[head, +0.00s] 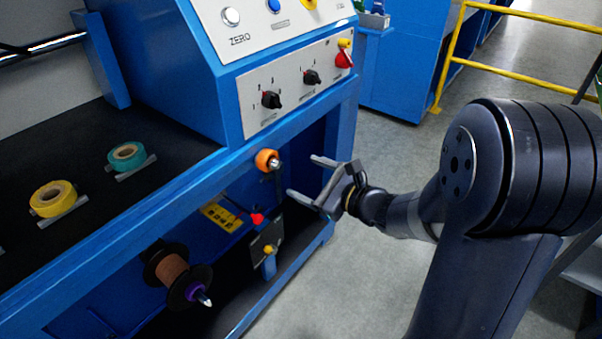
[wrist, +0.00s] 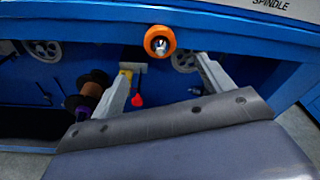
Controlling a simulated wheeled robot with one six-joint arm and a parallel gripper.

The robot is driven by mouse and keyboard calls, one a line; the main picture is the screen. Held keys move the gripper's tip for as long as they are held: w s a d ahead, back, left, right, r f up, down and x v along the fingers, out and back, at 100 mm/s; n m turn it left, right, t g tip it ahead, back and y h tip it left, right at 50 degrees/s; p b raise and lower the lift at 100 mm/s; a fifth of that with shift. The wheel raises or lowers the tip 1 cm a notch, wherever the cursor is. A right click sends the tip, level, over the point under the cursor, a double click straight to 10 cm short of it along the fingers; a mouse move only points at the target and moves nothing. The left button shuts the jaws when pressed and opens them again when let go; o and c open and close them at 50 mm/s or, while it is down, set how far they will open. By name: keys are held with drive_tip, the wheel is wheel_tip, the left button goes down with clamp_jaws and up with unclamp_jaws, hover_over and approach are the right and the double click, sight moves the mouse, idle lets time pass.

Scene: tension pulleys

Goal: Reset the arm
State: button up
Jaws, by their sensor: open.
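My arm reaches in from the right in the head view, and my gripper (head: 305,176) is open in front of the blue machine (head: 170,205). Its two grey fingers are apart with nothing between them. In the wrist view my gripper (wrist: 165,72) also shows open and empty, its fingers pointing at the machine. An orange pulley (head: 267,160) with a metal centre sits on the machine's front, just beyond the fingers. In the wrist view the orange pulley (wrist: 160,40) is above and between the fingertips; I see no contact.
A brown spool (head: 172,269) on a spindle juts from the machine at lower left. A yellow roll (head: 53,198) and a teal roll (head: 127,156) lie on the dark top. The control panel (head: 292,88) is above. The floor (head: 385,130) behind my gripper is clear; a yellow rail (head: 452,62) stands farther back.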

sight(278, 165)
drive_tip(key=x, duration=1)
drive_tip(key=shift+w+a+b, duration=0.25)
drive_tip(key=shift+w+b, duration=0.05)
drive_tip(key=shift+b, duration=0.1)
